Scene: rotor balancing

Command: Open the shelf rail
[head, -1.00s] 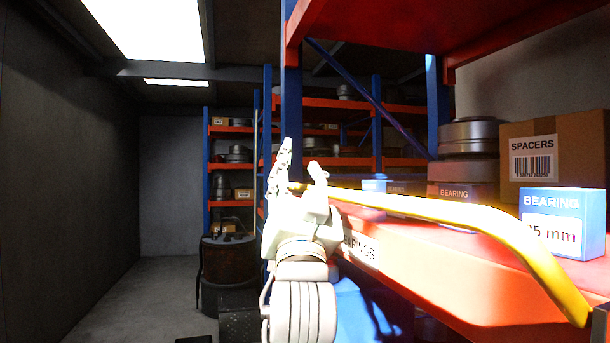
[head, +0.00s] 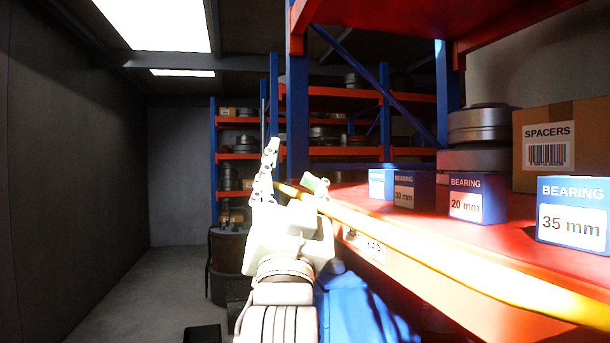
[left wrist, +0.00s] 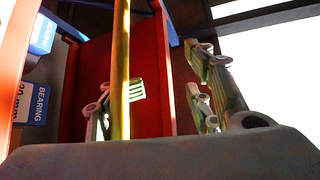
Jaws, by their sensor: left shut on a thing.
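The shelf rail (head: 430,248) is a glossy yellow bar along the front of the red shelf. It slopes from my left gripper down to the lower right and leaves the picture there. In the left wrist view the rail (left wrist: 121,60) runs upright past one finger, with the other finger to the right. The rail's near end is out of view. My right gripper is not in view.
On the red shelf (head: 400,213) stand blue bearing boxes, including the 35 mm box (head: 572,212) and 20 mm box (head: 478,198), metal rings (head: 478,125) and a spacers carton (head: 560,145). A dark drum (head: 228,262) stands farther back.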

